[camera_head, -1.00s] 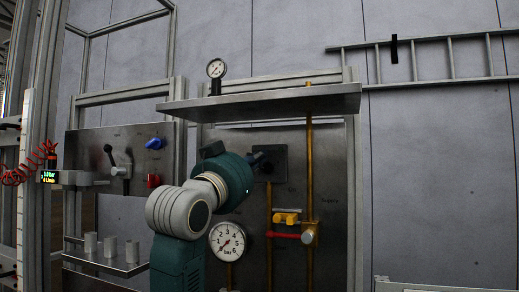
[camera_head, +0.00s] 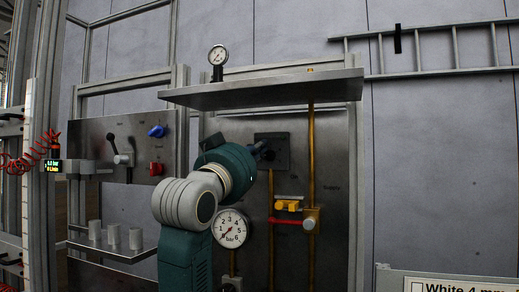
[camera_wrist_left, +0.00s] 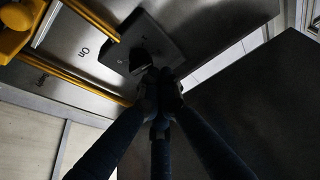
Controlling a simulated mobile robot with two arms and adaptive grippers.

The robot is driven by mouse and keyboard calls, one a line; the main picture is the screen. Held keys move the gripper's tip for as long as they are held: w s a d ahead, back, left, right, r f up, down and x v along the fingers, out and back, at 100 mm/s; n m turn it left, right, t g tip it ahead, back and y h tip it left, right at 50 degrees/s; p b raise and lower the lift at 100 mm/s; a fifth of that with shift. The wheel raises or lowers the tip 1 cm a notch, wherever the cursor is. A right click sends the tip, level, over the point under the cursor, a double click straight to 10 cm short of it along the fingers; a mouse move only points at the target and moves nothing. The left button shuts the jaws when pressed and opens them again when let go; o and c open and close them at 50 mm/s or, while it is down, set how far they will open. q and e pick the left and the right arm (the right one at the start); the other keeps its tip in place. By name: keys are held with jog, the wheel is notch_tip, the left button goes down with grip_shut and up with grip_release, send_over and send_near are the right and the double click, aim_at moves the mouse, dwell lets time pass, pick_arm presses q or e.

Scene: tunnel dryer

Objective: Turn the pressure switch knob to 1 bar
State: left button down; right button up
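The pressure switch knob (camera_wrist_left: 139,60) is a small dark knob on a square black plate (camera_head: 280,141) fixed to the metal panel. My left gripper (camera_wrist_left: 161,80) reaches it. In the left wrist view its dark fingers come together at the knob and seem closed on it; they hide part of it, and its setting is not readable. In the head view my left gripper (camera_head: 264,150) covers the plate's lower left. A white gauge (camera_head: 230,228) marked in bar hangs below, its needle toward the lower left. My right gripper is out of view.
Yellow pipes, a yellow handle (camera_head: 288,206) and a red lever (camera_head: 288,221) are to the right. A panel with blue (camera_head: 158,131) and red (camera_head: 156,169) knobs is to the left.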

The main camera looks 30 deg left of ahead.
pick_arm(q)
jog(key=n+y, duration=0.1)
jog(key=n, duration=0.2)
jog(key=f+n+g+y+b, duration=0.1)
jog(key=n, duration=0.2)
jog(key=n+y+b, duration=0.1)
jog(key=n+y, duration=0.1)
jog(key=n, duration=0.1)
jog(key=shift+a+f+n+g, duration=0.25)
jog(key=shift+a+n+g, duration=0.05)
jog(key=shift+n, duration=0.1)
jog(key=shift+f, duration=0.1)
dwell(0.3)
